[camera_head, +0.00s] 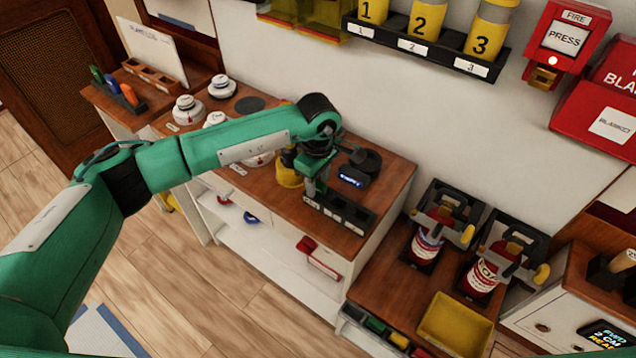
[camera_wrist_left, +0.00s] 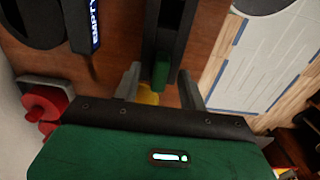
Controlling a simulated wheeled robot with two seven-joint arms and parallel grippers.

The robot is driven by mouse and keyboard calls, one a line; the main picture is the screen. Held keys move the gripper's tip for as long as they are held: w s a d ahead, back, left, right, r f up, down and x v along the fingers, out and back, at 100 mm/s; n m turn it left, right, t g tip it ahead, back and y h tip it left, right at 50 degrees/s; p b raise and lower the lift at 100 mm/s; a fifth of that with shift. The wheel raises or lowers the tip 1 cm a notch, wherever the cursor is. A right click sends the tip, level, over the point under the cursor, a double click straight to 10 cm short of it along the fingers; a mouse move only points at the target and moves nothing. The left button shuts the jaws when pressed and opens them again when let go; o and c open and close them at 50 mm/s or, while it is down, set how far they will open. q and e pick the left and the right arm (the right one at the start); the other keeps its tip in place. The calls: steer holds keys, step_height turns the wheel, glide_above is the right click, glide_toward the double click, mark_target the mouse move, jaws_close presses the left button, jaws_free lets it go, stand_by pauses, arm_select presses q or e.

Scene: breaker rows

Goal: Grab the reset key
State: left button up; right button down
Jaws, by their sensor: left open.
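My left gripper (camera_head: 311,190) is open and pointed down at the near-left end of a black slotted tray (camera_head: 347,217) on the brown counter. In the left wrist view its two fingers (camera_wrist_left: 160,88) stand apart on either side of a small green piece (camera_wrist_left: 161,73) at the end of the black tray (camera_wrist_left: 172,30). A bit of something yellow (camera_wrist_left: 148,98) shows just below the green piece. Nothing is visibly gripped. No label marks the reset key, so I cannot tell whether the green piece is it. My right gripper is not in view.
White round detectors (camera_head: 187,109) sit at the counter's left. A red fire box (camera_head: 566,38) is on the wall. Red-labelled cylinders (camera_head: 427,245) and a yellow bin (camera_head: 455,325) are at right.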

arm_select(q)
jaws_close()
stand_by(0.3)
